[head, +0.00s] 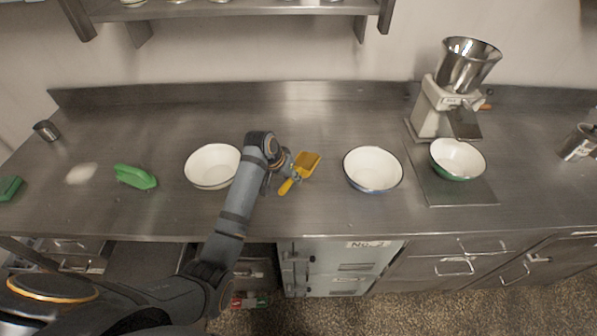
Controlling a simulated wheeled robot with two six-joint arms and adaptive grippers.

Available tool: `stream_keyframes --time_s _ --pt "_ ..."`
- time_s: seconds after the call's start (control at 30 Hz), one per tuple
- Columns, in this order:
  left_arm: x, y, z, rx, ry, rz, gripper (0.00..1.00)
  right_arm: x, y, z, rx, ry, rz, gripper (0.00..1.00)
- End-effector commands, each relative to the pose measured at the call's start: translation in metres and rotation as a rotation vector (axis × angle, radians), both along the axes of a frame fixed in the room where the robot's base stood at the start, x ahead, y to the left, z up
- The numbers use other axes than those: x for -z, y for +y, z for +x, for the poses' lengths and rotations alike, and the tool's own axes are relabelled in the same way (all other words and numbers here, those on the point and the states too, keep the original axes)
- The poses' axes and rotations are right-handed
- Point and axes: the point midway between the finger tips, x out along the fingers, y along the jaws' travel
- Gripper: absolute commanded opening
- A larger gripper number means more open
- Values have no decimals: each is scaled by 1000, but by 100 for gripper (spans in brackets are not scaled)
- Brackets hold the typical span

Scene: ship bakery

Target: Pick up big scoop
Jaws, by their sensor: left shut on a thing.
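A yellow scoop (308,163) with a short handle is at the middle of the steel counter, between two white bowls. My left gripper (287,174) is at its handle and is shut on it; my wrist partly hides the grip. I cannot tell whether the scoop touches the counter or is just above it. A green scoop (135,177) lies farther left on the counter. My right gripper is not in view.
White bowls stand left (211,166) and right (372,168) of the yellow scoop. A mill (437,106) and a green-rimmed bowl (457,158) stand at right. White powder (81,174), a dark green object (10,188) and a metal cup (46,130) are at left.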

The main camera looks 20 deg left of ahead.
Motion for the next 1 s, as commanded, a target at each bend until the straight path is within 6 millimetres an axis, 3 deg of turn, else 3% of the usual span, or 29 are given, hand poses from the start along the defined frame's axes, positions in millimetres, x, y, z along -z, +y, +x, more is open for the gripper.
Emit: stream_keyframes --time_s 0.17,0.27,0.5,0.57,0.6,0.73,1.0 --pt "-13 0 2 1 -6 0 0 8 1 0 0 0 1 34" --pt "-31 0 2 0 -9 0 0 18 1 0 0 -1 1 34" --pt "-93 -1 -54 0 -9 1 0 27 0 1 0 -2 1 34" --pt "-97 -1 -74 1 -4 1 0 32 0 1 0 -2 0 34" --pt "-111 -2 -85 1 -1 0 0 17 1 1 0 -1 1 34" --pt "-127 -2 -115 0 3 0 0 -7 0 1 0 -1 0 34" --pt "-131 -3 -139 0 -1 0 0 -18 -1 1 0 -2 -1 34"
